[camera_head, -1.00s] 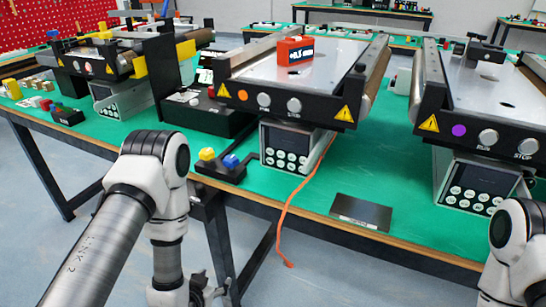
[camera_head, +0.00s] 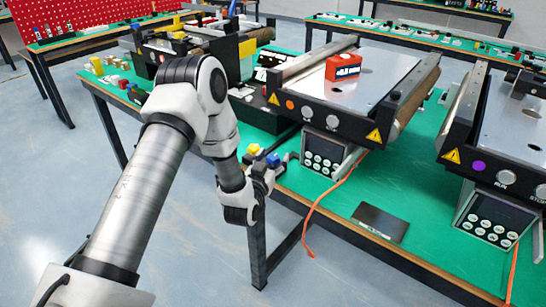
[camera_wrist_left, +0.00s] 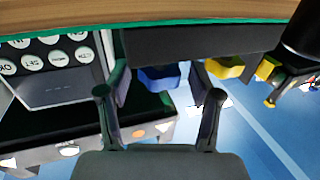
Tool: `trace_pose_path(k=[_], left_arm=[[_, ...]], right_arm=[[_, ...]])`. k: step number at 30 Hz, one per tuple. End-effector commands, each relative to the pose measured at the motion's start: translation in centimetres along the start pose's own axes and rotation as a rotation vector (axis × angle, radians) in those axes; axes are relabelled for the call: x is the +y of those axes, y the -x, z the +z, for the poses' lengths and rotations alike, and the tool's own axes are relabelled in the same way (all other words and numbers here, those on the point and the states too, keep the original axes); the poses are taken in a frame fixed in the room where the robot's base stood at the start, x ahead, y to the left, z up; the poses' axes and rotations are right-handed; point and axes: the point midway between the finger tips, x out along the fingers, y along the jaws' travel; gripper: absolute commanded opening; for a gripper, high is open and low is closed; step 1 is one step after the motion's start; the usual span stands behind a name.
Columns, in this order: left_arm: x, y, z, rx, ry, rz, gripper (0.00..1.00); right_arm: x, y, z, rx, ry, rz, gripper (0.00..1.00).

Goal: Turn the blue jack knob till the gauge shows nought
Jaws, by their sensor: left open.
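The blue jack knob (camera_head: 273,159) sits on a small black base at the front edge of the green table, beside a yellow knob (camera_head: 254,149). My left gripper (camera_head: 267,172) is right at the blue knob, partly covering the base. In the left wrist view, which looks upside down, the gripper (camera_wrist_left: 160,88) is open. The blue knob (camera_wrist_left: 160,77) shows between its two fingers, a little beyond them; I cannot tell if they touch it. The yellow knob (camera_wrist_left: 225,68) is just right of the fingers. I cannot make out a gauge reading. My right gripper is not in view.
A conveyor (camera_head: 395,78) carrying a red-orange box (camera_head: 343,67) stands behind the knobs, with a button panel (camera_head: 323,153) under it. Another conveyor is at the right. An orange cable (camera_head: 315,205) hangs over the table edge. A dark plate (camera_head: 380,222) lies on the table.

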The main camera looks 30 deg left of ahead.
Motion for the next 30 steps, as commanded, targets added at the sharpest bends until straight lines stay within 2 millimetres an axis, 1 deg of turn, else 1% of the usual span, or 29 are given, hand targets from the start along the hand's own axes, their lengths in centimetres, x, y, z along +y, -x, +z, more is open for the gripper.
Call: trace_pose_path(k=[5, 6, 8, 9, 11, 16, 20, 25, 30], left_arm=[[0.0, -0.1, 0.0, 0.0, 0.0, 0.0, 0.64], [0.0, -0.1, 0.0, 0.0, 0.0, 0.0, 0.61], [0.0, -0.1, 0.0, 0.0, 0.0, 0.0, 0.39], [0.0, -0.1, 0.0, 0.0, 0.0, 0.0, 0.25], [0.0, -0.1, 0.0, 0.0, 0.0, 0.0, 0.04], [0.0, -0.1, 0.0, -0.001, 0.001, 0.003, 0.03], [-0.2, -0.1, -0.2, -0.001, 0.004, 0.049, 0.03], [-0.4, -0.2, -0.4, 0.001, 0.005, 0.199, 0.04], [-0.4, -0.2, -0.2, 0.002, 0.004, 0.341, 0.04]], right_arm=[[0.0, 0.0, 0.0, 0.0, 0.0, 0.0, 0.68], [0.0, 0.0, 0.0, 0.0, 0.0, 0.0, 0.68], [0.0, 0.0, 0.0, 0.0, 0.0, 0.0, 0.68], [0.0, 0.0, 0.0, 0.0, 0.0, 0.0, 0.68], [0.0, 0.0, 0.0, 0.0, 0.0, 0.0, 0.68], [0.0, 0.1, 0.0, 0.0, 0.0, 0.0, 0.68], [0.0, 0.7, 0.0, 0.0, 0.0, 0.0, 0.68], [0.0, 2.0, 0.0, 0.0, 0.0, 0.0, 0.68], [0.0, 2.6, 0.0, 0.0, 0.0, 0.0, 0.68]])
